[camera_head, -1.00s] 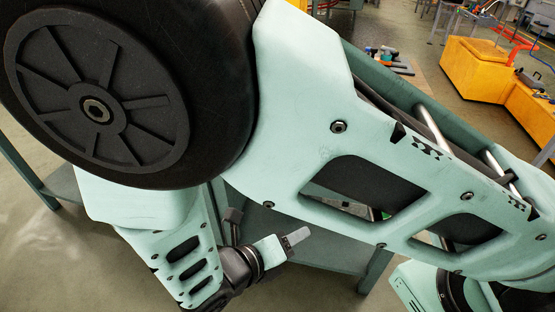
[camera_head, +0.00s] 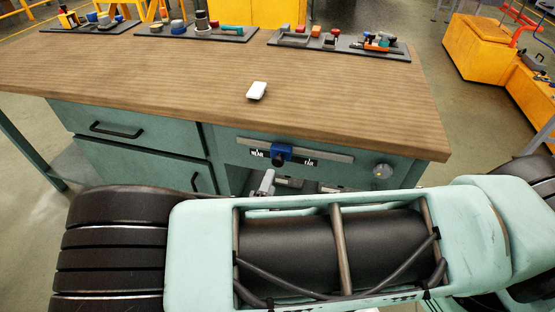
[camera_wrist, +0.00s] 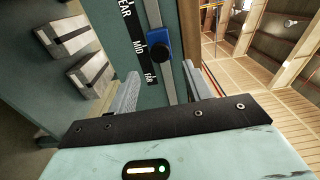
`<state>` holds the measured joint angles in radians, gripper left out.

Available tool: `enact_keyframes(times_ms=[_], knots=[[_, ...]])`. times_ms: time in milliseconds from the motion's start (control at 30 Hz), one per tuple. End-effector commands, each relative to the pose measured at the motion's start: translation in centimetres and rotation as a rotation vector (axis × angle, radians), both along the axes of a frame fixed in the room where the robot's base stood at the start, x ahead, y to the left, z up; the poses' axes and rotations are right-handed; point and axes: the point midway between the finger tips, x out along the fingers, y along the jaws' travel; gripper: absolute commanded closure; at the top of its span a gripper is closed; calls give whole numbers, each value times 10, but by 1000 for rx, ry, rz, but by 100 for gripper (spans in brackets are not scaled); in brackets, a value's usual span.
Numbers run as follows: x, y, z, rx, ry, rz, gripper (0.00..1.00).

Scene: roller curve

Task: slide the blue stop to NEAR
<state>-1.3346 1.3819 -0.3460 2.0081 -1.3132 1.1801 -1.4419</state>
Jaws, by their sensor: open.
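The blue stop (camera_head: 281,152) with a black knob sits on a metal rail (camera_head: 335,156) across the bench front. The NEAR label (camera_head: 257,153) is left of it and the FAR label (camera_head: 309,163) right. In the wrist view the blue stop (camera_wrist: 158,45) is beside the MID label (camera_wrist: 138,45), with FAR (camera_wrist: 150,74) nearer me. My gripper (camera_wrist: 160,68) is open and empty, its fingers on either side of the rail's line in the picture, short of the stop. In the head view one finger shows just below the stop; my arm hides the rest.
The wooden bench top (camera_head: 180,85) holds a white object (camera_head: 257,90) and several trays of parts at the back. A round knob (camera_head: 382,171) is right of the rail. Grey blocks (camera_wrist: 68,35) show in the wrist view.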

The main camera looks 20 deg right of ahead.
Motion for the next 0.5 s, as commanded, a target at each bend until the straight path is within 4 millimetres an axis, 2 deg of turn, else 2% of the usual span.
enact_keyframes(times_ms=[300,500], knots=[[50,-38,1,-1,-1,-3,50],[68,-50,0,1,0,-1,50]])
